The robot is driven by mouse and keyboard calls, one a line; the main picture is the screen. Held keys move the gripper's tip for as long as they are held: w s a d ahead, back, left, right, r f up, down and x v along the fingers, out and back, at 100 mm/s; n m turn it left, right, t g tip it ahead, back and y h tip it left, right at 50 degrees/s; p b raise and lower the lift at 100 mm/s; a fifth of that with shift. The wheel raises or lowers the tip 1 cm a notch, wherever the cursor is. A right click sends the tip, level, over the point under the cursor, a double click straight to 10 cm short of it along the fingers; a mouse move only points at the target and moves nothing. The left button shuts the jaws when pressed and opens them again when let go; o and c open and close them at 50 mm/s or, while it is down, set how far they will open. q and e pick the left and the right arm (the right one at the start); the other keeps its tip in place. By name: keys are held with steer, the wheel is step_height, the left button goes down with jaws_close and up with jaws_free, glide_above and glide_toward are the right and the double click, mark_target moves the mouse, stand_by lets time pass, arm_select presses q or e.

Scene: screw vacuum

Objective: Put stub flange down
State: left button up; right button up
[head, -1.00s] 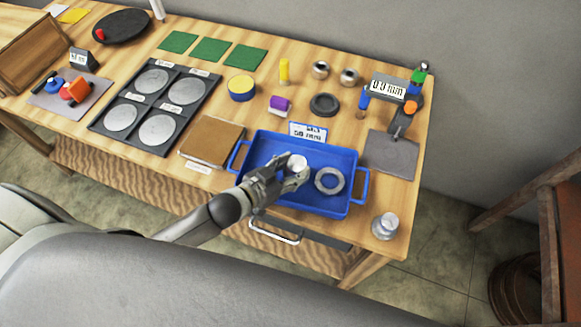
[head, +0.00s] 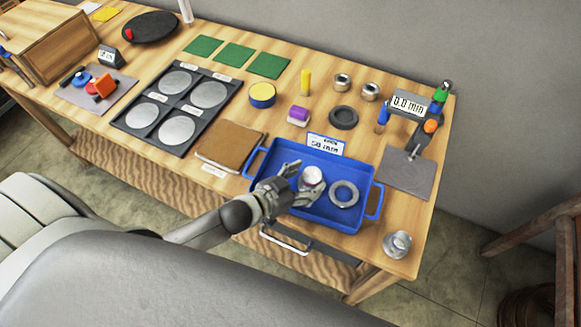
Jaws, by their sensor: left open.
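A pale silver stub flange (head: 312,175) is in the blue tray (head: 262,170), toward its middle. A grey ring (head: 344,193) lies flat in the tray just to its right. My left gripper (head: 303,180) is over the tray with its fingers open on either side of the stub flange. The fingers partly hide the flange's lower part, so I cannot tell whether they touch it. Another silver flanged piece (head: 397,245) stands on the table's front right corner. My right gripper is out of view.
A label card (head: 325,144) stands at the tray's back edge. A black ring (head: 343,117) lies behind the tray.

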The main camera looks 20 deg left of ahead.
arm_select(q)
steer(key=b+v, duration=0.1)
steer(key=v, duration=0.8)
steer(key=shift+s+a+r, duration=0.15)
steer(key=shift+s, duration=0.2)
steer(key=shift+v, duration=0.95)
steer(key=shift+w, duration=0.1)
